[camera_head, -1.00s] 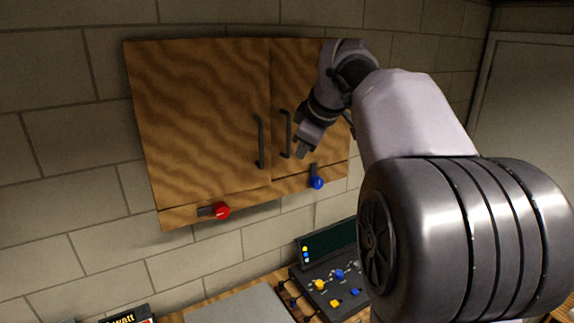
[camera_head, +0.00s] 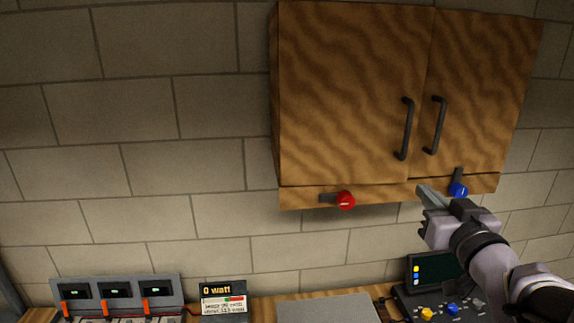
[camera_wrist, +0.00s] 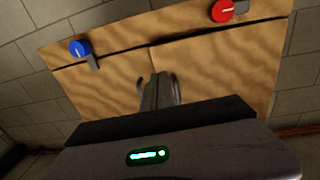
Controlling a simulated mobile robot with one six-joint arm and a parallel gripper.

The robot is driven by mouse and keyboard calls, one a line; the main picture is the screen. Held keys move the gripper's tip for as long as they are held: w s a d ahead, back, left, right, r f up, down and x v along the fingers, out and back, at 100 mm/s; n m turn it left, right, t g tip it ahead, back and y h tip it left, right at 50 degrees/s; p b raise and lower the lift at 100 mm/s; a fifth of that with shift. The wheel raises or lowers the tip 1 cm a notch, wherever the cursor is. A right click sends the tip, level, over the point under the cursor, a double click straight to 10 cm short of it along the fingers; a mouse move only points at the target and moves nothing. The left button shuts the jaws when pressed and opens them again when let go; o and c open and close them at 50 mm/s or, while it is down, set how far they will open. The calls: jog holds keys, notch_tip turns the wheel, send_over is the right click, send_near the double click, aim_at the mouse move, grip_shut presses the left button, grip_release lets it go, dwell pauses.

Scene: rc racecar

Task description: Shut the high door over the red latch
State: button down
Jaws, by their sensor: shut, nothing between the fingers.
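The wooden wall cabinet has two doors, and both look closed. The left door (camera_head: 345,95), above the red latch, lies flush with the front in the head view. The red latch (camera_head: 345,200) is on the strip below it, with its dark tab lying sideways; it also shows in the wrist view (camera_wrist: 229,10). The right door (camera_head: 480,90) is above the blue latch (camera_head: 457,190), whose tab points up. My gripper (camera_head: 424,196) is shut and empty, in front of the cabinet's lower strip, left of the blue latch. The wrist view shows its fingers (camera_wrist: 157,92) before the door handles.
Two dark handles, left (camera_head: 405,128) and right (camera_head: 435,125), stand out near the door seam. Below are a counter with a control panel (camera_head: 440,295), a watt display (camera_head: 222,300) and a meter box (camera_head: 115,295). The wall left of the cabinet is clear.

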aim_at(403, 168)
jog(key=w+p, duration=0.1)
jog(key=w, duration=0.7)
jog(key=shift+w+d+p, duration=0.2)
jog(key=shift+w+p, duration=0.1)
jog(key=shift+p, duration=0.05)
jog(key=w+y, duration=0.1)
jog(key=w+n+y, duration=0.1)
jog(key=shift+w+d+r+p, duration=0.1)
jog(key=shift+w+d+p, duration=0.05)
jog(key=shift+w+p, duration=0.15)
jog(key=shift+r, duration=0.1)
